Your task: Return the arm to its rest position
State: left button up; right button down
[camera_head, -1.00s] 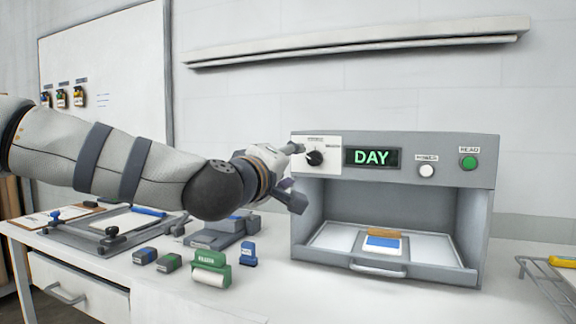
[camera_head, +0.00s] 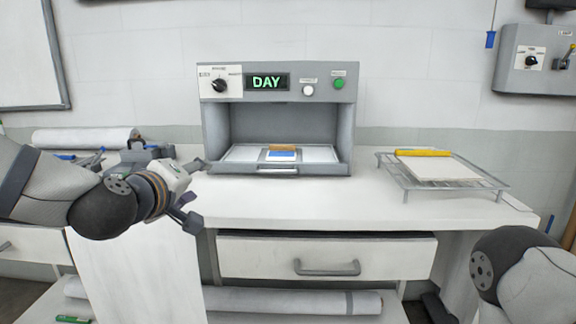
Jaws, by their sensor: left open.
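My left gripper (camera_head: 193,193) is open and empty, in front of the table's front edge, left of and lower than the grey press box. Its fingers spread apart toward the right. The grey press (camera_head: 343,129) stands on the white table with its front open. Inside, a tray (camera_head: 237,154) holds a small blue-and-white item with a tan strip. Part of my right arm (camera_head: 512,275) shows at the lower right; its gripper is out of view.
A wire rack (camera_head: 410,186) with a white sheet and a yellow rod stands on the right of the table (camera_head: 330,205). A closed drawer (camera_head: 300,252) is below. A wall switch box (camera_head: 535,60) hangs upper right. Paper rolls lie on the left and underneath.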

pick_arm(q)
jog(key=s+f+m+g, duration=0.1)
jog(key=s+f+g, duration=0.1)
jog(key=s+f, duration=0.5)
jog(key=s+d+f+m+g, duration=0.1)
jog(key=s+f+m+g, duration=0.15)
jog(key=f, duration=0.95)
jog(key=s+f+m+g, duration=0.1)
jog(key=s+f+g, duration=0.3)
jog(key=f, duration=0.5)
jog(key=s+a+f+m+g, duration=0.1)
jog(key=s+f, duration=0.3)
jog(key=s, duration=0.7)
jog(key=s+a+f+m+g+y, duration=0.1)
jog(key=s+f+g, duration=0.3)
jog(key=s, duration=0.6)
jog(key=s+a+f+m+g, duration=0.2)
jog(key=s+f, duration=0.3)
jog(key=s, duration=0.6)
jog(key=shift+s+a+g+y, duration=0.3)
jog(key=shift+a+g, duration=0.15)
jog(key=shift+a, duration=0.3)
